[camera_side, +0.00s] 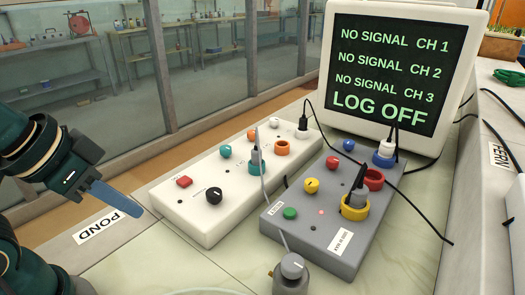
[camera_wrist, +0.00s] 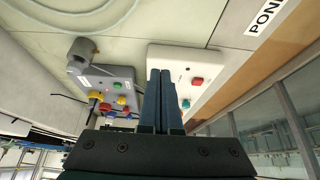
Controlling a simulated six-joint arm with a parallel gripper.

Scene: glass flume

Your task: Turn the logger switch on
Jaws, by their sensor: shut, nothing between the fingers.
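No switch is clearly readable as the logger switch. A white box (camera_side: 232,217) carries a red button (camera_side: 184,182), a black knob (camera_side: 213,196) and coloured sockets. A grey box (camera_side: 318,228) beside it has a green button (camera_side: 290,213), a small pink-red dot and plugged sockets; its labels are too small to read. The screen (camera_side: 390,70) reads LOG OFF. My gripper (camera_side: 138,211) is shut and empty, left of the white box and apart from it. In the wrist view my gripper (camera_wrist: 160,72) overlaps the white box (camera_wrist: 180,54), with the grey box (camera_wrist: 126,74) to its left.
A grey round device (camera_side: 291,270) with a thin lever or cable stands before the grey box. Black cables run from the plugs towards the screen and the right. A POND label (camera_side: 100,228) lies left, a FERN label (camera_side: 498,157) right. Glass panels (camera_side: 210,60) stand behind.

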